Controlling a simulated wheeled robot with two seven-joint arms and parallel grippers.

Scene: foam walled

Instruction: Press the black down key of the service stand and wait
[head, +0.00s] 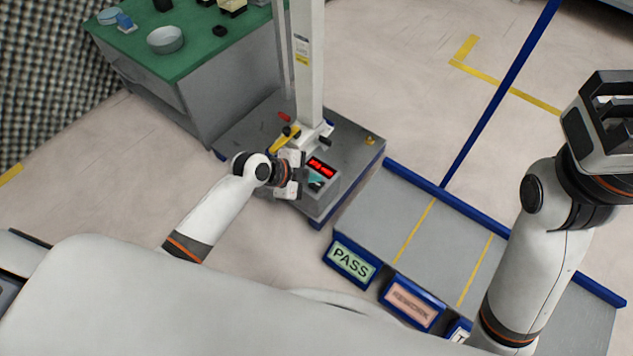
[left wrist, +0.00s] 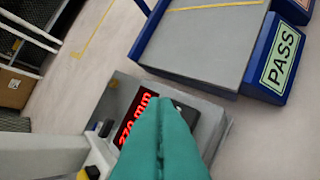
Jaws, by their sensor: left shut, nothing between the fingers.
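The service stand (head: 311,70) is a white column on a dark grey base plate, with a grey control box (head: 324,200) low at its front. The box carries a lit red display (head: 321,167), which also shows in the left wrist view (left wrist: 136,118) with a reading in mm. My left gripper (head: 314,181) is shut and empty, its teal fingertips over the box's key area just below the display. In the left wrist view the shut fingers (left wrist: 160,125) hide most of that area, so I cannot make out the black down key or tell whether they touch it. My right gripper (head: 603,115) is raised at the right, far from the stand.
A green-topped bench (head: 190,45) with bowls stands at the back left. A grey blue-edged platform (head: 395,215) with a PASS sign (head: 350,262) and a pink sign (head: 411,302) lies right of the stand. Open floor (head: 100,200) is at the left.

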